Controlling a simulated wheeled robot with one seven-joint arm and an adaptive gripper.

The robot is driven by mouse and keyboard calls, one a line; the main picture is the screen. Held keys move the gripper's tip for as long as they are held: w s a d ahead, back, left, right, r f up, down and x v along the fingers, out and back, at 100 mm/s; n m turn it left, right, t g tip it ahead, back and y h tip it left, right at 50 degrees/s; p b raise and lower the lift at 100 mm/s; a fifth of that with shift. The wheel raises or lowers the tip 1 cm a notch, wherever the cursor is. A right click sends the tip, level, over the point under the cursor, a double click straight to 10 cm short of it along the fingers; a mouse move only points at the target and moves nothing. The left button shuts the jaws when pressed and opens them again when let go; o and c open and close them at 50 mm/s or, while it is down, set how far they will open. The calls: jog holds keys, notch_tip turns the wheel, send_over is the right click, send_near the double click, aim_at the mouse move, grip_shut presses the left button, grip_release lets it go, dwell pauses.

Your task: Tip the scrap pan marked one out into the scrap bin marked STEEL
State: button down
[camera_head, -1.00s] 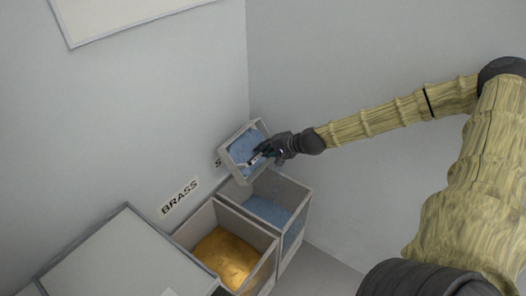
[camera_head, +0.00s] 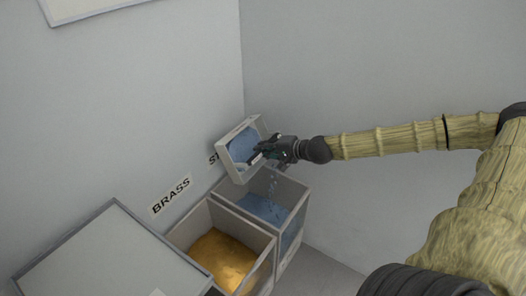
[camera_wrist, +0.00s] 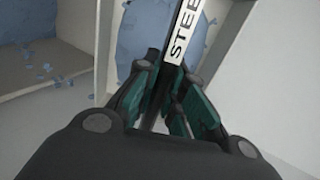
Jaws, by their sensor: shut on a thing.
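My gripper (camera_head: 262,155) is shut on the near edge of a grey scrap pan (camera_head: 228,160), which also holds blue scrap (camera_head: 243,146). The pan is steeply tilted above the far bin (camera_head: 287,190), and blue bits (camera_head: 271,185) are falling from its lower side into that bin. Blue scrap (camera_head: 262,208) lies in the bin. In the wrist view, a white label (camera_wrist: 183,35) reading STEE shows just beyond the fingers (camera_wrist: 168,105). No mark for one is readable on the pan.
A bin with yellow scrap (camera_head: 222,258) stands beside it, under the wall sign BRASS (camera_head: 171,195). A grey-topped box or table (camera_head: 110,255) is at the front left. Walls meet in a corner close behind the bins. Floor (camera_head: 325,275) shows at the right.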

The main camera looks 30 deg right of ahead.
jog(key=shift+s+d+f+t+b, duration=0.2)
jog(key=shift+s+f+t+b, duration=0.45)
jog(key=shift+b, duration=1.35)
jog(key=shift+w+r+y+p, duration=0.2)
jog(key=shift+y+p, duration=0.1)
jog(key=shift+p, duration=0.45)
jog(key=shift+w+a+r+g+h+p, duration=0.25)
jog(key=shift+w+r+g+p, duration=0.25)
jog(key=shift+p, duration=0.65)
jog(key=shift+w+a+r+g+h+p, duration=0.2)
jog(key=shift+w+r+g+p, duration=0.3)
jog(key=shift+p, duration=0.6)
jog(key=w+r+g+h+p, duration=0.1)
jog(key=w+r+g+p, duration=0.1)
jog(key=p, duration=0.3)
jog(key=g+h+p, duration=0.3)
jog(key=g+p, duration=0.4)
jog(key=p, duration=0.4)
send_over(242, 147)
jog(key=s, duration=0.1)
jog(key=shift+d, duration=0.2)
jog(key=shift+w+a+f+g+h+p, duration=0.15)
jog(key=shift+w+f+g+p, duration=0.1)
jog(key=shift+f+g, duration=0.2)
jog(key=shift+w+a+f+g+h+p, duration=0.1)
jog(key=shift+w+f+g+p, duration=0.2)
jog(key=shift+g, duration=0.2)
jog(key=shift+f, duration=0.1)
